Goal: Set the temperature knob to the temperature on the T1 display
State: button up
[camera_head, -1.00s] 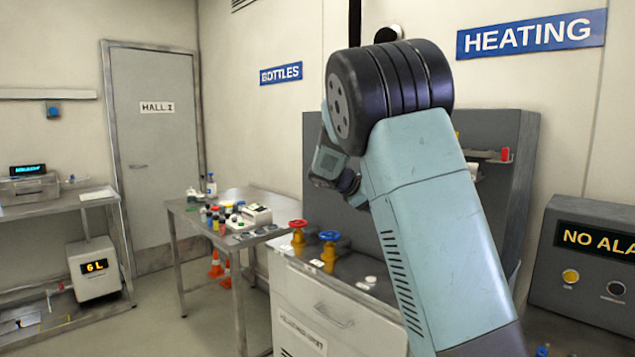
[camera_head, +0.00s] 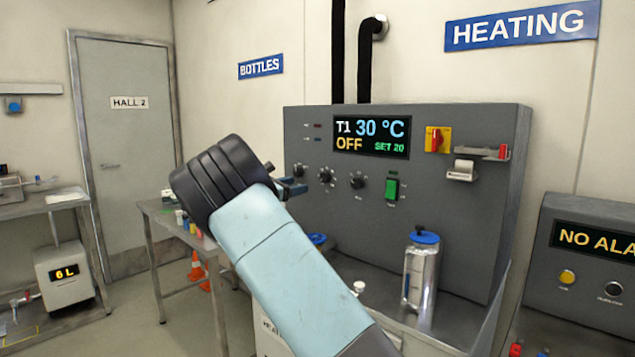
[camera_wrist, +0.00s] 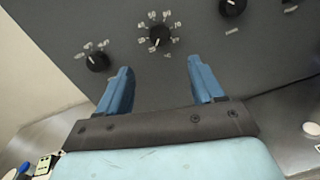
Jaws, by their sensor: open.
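The T1 display (camera_head: 370,137) on the grey heating panel reads 30 °C, with OFF and SET 20 below. A black round knob (camera_wrist: 160,38) with a ring of numbers lies ahead of my gripper (camera_wrist: 158,66) in the wrist view, between the lines of its two blue fingers. I take it for the temperature knob, the middle one (camera_head: 325,175) in the head view; its label is too small to read. Its white mark seems to point down-left. My gripper is open and empty, apart from the knob; in the head view it shows left of the knob (camera_head: 290,188).
Another black knob (camera_wrist: 97,62) sits left of it and one (camera_wrist: 232,7) right. A green switch (camera_head: 392,187) and a red-yellow switch (camera_head: 437,139) are on the panel. A metal bottle with a blue cap (camera_head: 422,268) stands on the bench in front of the panel.

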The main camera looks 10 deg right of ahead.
aim_at(322, 179)
jog(key=x, duration=1.1)
jog(key=shift+w+d, duration=0.1)
jog(key=shift+d, duration=0.05)
jog(key=shift+c, duration=0.4)
jog(key=c, duration=1)
jog(key=shift+r+m, duration=0.1)
jog(key=shift+m, duration=0.3)
jog(key=m, duration=0.3)
jog(key=shift+m, duration=0.4)
jog(key=shift+m+y, duration=0.3)
jog(key=shift+m, duration=1.7)
jog(key=shift+d, duration=0.1)
